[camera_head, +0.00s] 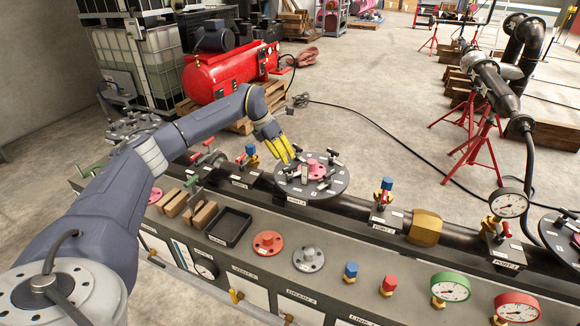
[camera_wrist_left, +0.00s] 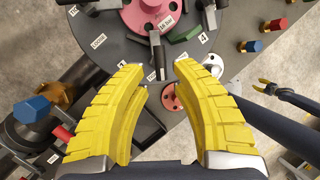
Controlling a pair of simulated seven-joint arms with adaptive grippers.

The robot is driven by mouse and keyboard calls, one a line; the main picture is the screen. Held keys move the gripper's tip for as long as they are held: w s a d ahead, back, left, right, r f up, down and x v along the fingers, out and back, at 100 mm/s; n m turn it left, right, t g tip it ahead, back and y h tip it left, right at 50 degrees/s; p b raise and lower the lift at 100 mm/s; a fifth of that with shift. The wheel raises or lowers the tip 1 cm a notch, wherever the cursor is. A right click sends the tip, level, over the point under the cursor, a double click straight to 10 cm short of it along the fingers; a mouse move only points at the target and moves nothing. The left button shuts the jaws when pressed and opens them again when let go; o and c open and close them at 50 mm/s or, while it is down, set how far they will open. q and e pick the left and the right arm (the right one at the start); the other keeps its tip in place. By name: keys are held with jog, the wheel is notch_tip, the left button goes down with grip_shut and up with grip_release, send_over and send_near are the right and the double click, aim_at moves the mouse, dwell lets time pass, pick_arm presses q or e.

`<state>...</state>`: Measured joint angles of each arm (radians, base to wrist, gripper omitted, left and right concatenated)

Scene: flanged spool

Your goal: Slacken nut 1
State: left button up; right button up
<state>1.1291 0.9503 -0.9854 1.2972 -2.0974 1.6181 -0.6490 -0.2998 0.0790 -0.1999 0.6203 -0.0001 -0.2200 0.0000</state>
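The dark round flange plate (camera_head: 338,188) lies on the pipe run, with a pink hub (camera_head: 316,168) and several black-handled nuts around it. In the left wrist view, one black-handled nut (camera_wrist_left: 157,58) stands ahead of my left gripper (camera_wrist_left: 160,72), roughly between the fingertip lines. A small white tag beside it is too small to read, so I cannot tell whether it is nut 1. My left gripper also shows in the head view (camera_head: 285,156); its yellow fingers are open and empty, just left of the plate.
The plate carries a "LOOSE" label (camera_wrist_left: 98,40) and a "4" label (camera_wrist_left: 204,37). A blue-topped valve (camera_head: 251,152) stands left of the plate, another (camera_head: 385,190) right. A black tray (camera_head: 231,228), a red flange (camera_head: 267,243) and a grey flange (camera_head: 308,258) are in front.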

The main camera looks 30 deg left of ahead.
pick_arm(q)
jog(key=shift+x, duration=2.7)
grip_shut()
